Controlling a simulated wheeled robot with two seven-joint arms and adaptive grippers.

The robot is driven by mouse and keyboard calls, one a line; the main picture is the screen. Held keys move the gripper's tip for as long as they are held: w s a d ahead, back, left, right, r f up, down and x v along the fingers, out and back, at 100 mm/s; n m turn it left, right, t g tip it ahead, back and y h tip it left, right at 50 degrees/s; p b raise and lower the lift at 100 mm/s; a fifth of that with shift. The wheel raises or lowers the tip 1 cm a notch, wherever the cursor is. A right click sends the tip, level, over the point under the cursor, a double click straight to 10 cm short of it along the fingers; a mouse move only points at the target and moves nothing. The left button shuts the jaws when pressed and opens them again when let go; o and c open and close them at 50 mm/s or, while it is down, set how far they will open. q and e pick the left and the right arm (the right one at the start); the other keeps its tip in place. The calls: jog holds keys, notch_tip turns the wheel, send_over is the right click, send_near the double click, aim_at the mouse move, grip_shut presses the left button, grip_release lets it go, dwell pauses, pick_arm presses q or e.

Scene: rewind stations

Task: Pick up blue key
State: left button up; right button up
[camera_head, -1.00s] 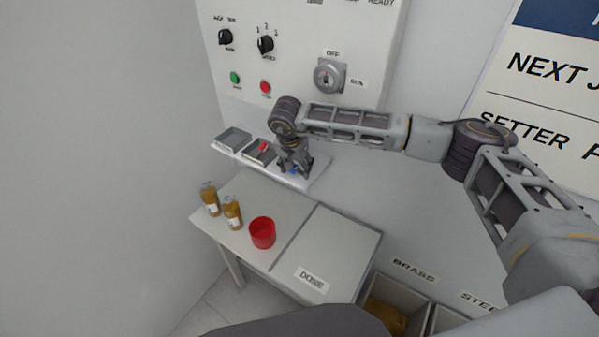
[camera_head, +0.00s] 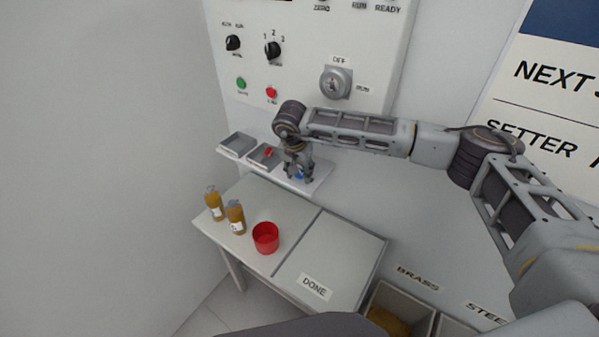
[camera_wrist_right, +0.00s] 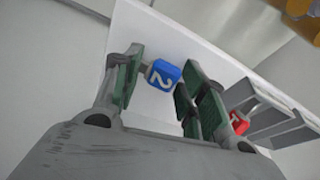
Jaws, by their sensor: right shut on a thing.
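The blue key (camera_wrist_right: 163,74) shows its blue head, marked with a 2, between the fingers of my right gripper (camera_wrist_right: 155,85) in the right wrist view. In the head view the blue key (camera_head: 299,174) is a small blue patch at the fingertips of my right gripper (camera_head: 299,178), over the right end of the white shelf (camera_head: 318,182). The right gripper is shut on the blue key. The rest of the key is mostly hidden by the fingers. My left gripper is not in view.
A red key (camera_head: 268,152) lies in a grey tray (camera_head: 259,164) left of the gripper, beside another grey tray (camera_head: 236,139). Below stands a table (camera_head: 335,245) with a red cup (camera_head: 265,238) and two amber bottles. The panel has a key switch (camera_head: 335,83).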

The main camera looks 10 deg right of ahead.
aim_at(300, 175)
jog(key=shift+s+d+b, duration=0.1)
jog(key=shift+s+b, duration=0.05)
jog(key=shift+b, duration=0.2)
grip_shut()
notch_tip(300, 175, up, 6)
jog(key=shift+r+b, duration=0.15)
jog(key=shift+b, duration=0.8)
jog(key=s+a+b, duration=0.4)
jog(key=s+a, duration=0.9)
jog(key=a, duration=0.1)
jog(key=shift+s, duration=0.3)
jog(key=shift+a+r, duration=0.1)
